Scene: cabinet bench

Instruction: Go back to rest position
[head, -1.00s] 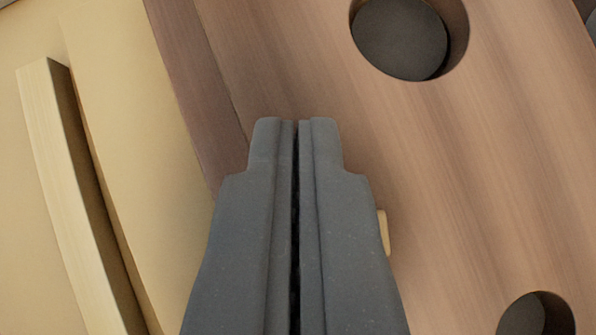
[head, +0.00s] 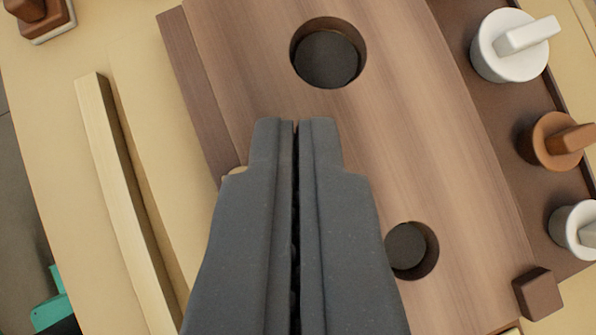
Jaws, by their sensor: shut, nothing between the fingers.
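My gripper (head: 296,128) is shut and empty, its dark grey fingers pressed together in the lower middle of the view. It appears over a brown wooden panel (head: 420,130) with two round dark holes, an upper hole (head: 326,58) and a lower hole (head: 408,248). The fingers hide part of the panel and its left edge. How far the fingertips are above the panel I cannot tell exactly.
A pale wooden bar (head: 125,195) lies left on the beige bench (head: 60,130). At right stand a white knob (head: 497,48), an orange-brown knob (head: 556,141) and another white knob (head: 577,230). A brown block (head: 538,293) is lower right. A teal item (head: 48,305) shows lower left.

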